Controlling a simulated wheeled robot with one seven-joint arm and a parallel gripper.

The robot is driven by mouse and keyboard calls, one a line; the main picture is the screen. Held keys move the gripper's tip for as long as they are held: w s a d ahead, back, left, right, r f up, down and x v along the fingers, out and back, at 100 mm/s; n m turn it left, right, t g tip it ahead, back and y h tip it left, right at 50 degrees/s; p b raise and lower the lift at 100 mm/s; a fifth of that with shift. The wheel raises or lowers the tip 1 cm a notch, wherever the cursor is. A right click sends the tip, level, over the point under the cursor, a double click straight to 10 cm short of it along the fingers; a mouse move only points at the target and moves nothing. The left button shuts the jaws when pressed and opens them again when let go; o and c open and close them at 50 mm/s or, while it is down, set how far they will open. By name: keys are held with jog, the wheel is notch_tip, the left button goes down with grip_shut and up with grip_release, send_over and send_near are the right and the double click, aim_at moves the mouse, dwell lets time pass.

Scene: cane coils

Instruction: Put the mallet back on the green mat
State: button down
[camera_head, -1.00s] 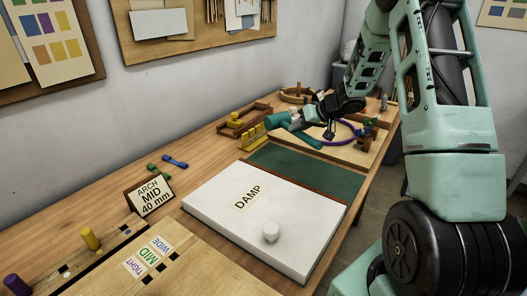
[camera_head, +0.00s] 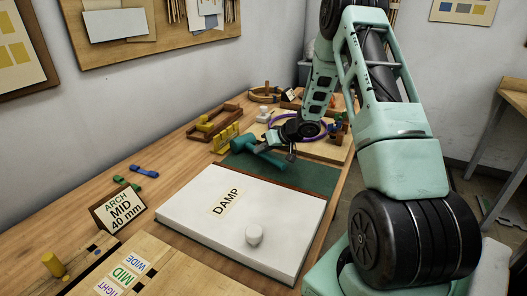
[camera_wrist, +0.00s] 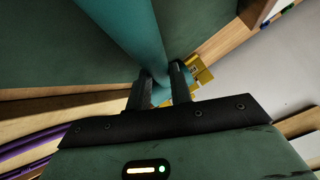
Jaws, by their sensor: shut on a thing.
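The teal mallet (camera_head: 266,160) is held at the far left part of the dark green mat (camera_head: 310,177). My gripper (camera_head: 268,147) is shut on the mallet, and my arm reaches in from the right. In the wrist view the mallet (camera_wrist: 125,30) runs from the top left down to my fingertips (camera_wrist: 163,88), with the mat (camera_wrist: 40,45) behind it. I cannot tell whether the mallet touches the mat or is just above it.
A white slab marked DAMP (camera_head: 200,215) with a white knob (camera_head: 254,235) lies in front of the mat. Yellow blocks (camera_head: 226,138) stand close to the mallet's left. Behind are a board with a purple ring (camera_head: 318,128) and a wooden tray (camera_head: 213,120).

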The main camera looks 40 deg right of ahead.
jog(key=c, duration=1.3)
grip_release()
jog(key=shift+f, duration=0.1)
jog(key=shift+o, duration=0.2)
jog(key=shift+s, duration=0.1)
